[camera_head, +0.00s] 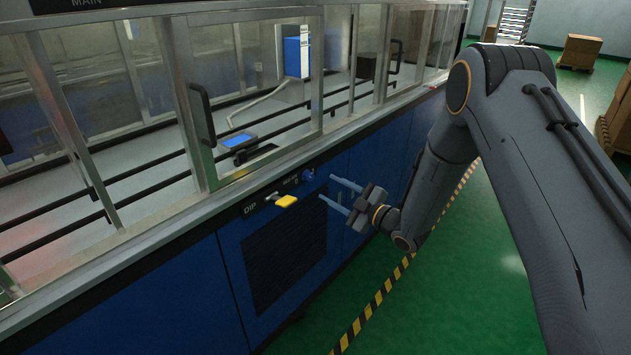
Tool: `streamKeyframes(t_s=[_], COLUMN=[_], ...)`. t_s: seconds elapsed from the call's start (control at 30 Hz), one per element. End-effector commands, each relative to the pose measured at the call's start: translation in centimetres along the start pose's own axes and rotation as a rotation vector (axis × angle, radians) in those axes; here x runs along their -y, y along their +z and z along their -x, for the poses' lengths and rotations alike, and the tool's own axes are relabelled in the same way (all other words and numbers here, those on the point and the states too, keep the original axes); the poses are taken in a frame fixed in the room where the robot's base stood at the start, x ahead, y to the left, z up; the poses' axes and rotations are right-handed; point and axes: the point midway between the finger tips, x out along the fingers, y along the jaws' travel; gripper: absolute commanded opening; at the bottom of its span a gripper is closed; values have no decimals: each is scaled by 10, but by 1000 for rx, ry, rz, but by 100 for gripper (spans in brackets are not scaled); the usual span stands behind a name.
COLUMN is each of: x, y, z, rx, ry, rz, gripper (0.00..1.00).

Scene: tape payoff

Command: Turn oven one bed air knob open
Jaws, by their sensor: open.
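A small blue knob (308,174) sits on the blue front panel below the machine's worktop edge. A small dark label lies to its left, too small to read. A yellow handle (286,200) is mounted lower left of it, beside a "DIP" label. I cannot read any marking that names oven one or bed air. My gripper (328,189) is open and empty, its two fingers pointing left toward the panel. The upper fingertip is just right of the blue knob; I cannot tell how far apart they are in depth.
Glass doors with black handles (201,113) and dark rails stand above the worktop. A dark vent grille (285,257) is below the yellow handle. Green floor with a yellow-black stripe (376,301) lies in front. Boxes (580,50) stand at the far right.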

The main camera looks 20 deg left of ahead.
Motion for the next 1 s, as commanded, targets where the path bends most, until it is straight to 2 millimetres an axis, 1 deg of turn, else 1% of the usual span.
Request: streamKeyframes(t_s=[0.17, 0.4, 0.5, 0.67, 0.9, 0.93, 1.0], x=[0, 1, 0, 0, 0, 0, 0], y=[-3, -2, -2, -1, -1, -1, -1], z=[-21, -57, -67, -76, -76, -76, -76], rx=[-9, -7, -5, -4, -4, -4, -4], ry=[-1, -1, 1, 1, 0, 0, 0], rz=[4, 2, 1, 1, 1, 1, 1], gripper=[43, 43, 43, 43, 43, 39, 27])
